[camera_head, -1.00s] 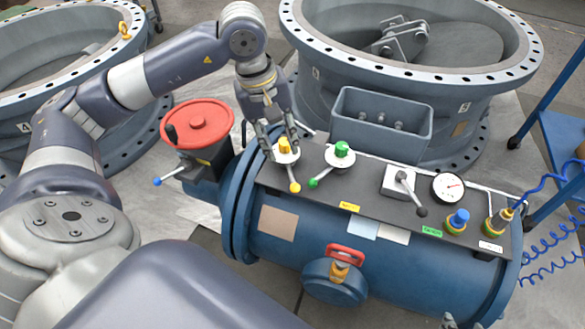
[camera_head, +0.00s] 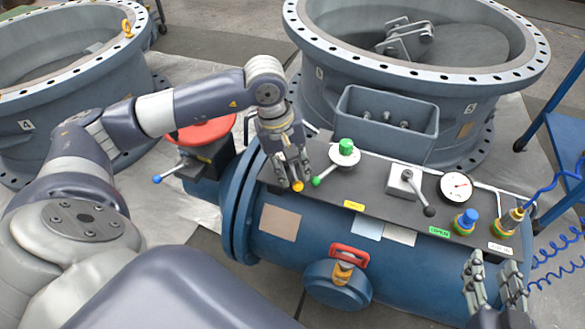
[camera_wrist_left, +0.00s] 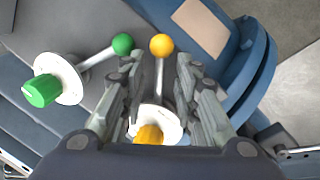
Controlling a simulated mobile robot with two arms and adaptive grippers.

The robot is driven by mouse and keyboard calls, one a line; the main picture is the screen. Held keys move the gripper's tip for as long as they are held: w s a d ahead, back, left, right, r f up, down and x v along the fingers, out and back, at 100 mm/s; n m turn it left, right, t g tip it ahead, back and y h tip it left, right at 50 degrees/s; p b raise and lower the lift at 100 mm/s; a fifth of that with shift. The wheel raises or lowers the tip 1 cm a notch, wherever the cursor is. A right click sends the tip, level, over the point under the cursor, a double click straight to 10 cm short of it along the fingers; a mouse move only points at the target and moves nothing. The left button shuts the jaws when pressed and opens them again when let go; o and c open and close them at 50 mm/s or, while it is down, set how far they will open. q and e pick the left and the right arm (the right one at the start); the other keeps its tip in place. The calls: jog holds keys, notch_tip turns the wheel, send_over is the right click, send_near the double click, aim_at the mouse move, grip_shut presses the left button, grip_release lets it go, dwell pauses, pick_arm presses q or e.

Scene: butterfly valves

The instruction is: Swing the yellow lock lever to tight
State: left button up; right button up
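The yellow lock lever has a yellow ball knob (camera_head: 298,187) at the front edge of the black panel; my left gripper hides most of its hub. In the left wrist view the knob (camera_wrist_left: 162,45) is beyond the fingertips. The lever's rod runs between the fingers from a white hub with a yellow cap (camera_wrist_left: 149,134). My left gripper (camera_head: 291,184) is over this lever, its fingers apart on either side of the rod, with gaps showing. My right gripper (camera_head: 496,272) is at the lower right, fingers apart and empty, in front of the blue vessel.
The green-knobbed lever (camera_head: 345,147) is close to the right of my left gripper. A grey switch lever (camera_head: 408,182), gauge (camera_head: 455,187), blue knob (camera_head: 466,219) and brass fitting (camera_head: 512,216) sit further right. The red handwheel (camera_head: 204,130) is on the left.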

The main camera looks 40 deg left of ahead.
pick_arm(q)
jog(key=shift+c, duration=0.6)
grip_shut()
